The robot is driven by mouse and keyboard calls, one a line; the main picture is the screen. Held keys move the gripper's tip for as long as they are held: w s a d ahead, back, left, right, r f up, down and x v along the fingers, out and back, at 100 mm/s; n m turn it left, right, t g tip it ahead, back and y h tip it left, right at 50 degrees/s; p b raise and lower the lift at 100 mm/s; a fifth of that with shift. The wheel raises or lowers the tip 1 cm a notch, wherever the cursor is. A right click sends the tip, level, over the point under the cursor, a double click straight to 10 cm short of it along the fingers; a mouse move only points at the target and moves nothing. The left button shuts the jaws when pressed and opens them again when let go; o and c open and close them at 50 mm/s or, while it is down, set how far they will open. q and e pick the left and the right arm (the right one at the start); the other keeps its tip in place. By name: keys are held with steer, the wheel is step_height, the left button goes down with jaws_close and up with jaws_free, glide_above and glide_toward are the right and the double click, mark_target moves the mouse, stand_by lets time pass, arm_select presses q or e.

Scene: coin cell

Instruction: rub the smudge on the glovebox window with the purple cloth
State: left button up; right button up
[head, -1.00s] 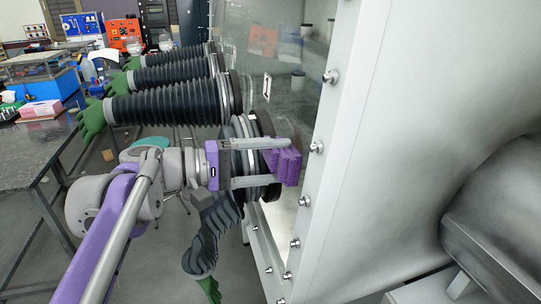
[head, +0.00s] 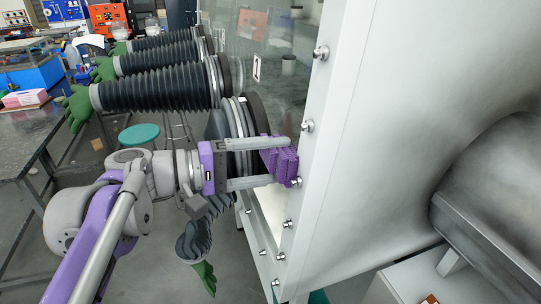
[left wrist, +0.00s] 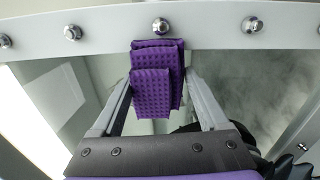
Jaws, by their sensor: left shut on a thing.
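My left gripper (head: 279,163) is shut on the purple cloth (head: 285,168), a folded, dimpled pad gripped between its two grey fingers. In the left wrist view the cloth (left wrist: 152,92) sits between the fingers, its far end at the pale window frame. The glovebox window (head: 290,85) is the clear panel behind and above the cloth in the head view. The cloth is at the window's lower part, close to the bolted frame edge; I cannot tell whether it touches the glass. I cannot make out the smudge. My right gripper is not in view.
Black glove sleeves (head: 158,84) with green gloves stick out from the glovebox, one hanging below my left gripper. The bolted white frame (head: 330,130) borders the window on the right. A dark table (head: 30,140) and a teal stool (head: 138,134) stand at left.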

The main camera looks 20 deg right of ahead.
arm_select(q)
steer(key=shift+f, duration=0.35)
steer(key=shift+w+r, duration=0.15)
steer(key=shift+w, duration=0.25)
steer(key=shift+w+a+p, duration=0.1)
steer(key=shift+w+p, duration=0.5)
steer(key=shift+w, duration=0.95)
steer(key=shift+w+p, duration=0.55)
steer(key=shift+w, duration=1.3)
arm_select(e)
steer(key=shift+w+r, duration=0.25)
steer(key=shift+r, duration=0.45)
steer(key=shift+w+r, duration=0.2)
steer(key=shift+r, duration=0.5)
arm_select(q)
steer(key=shift+s+a+r+p, duration=0.1)
steer(key=shift+a+p, duration=0.15)
steer(key=shift+a, duration=1.2)
steer(key=shift+a+r+p, duration=0.1)
steer(key=shift+a+p, duration=0.1)
steer(key=shift+a, duration=1.25)
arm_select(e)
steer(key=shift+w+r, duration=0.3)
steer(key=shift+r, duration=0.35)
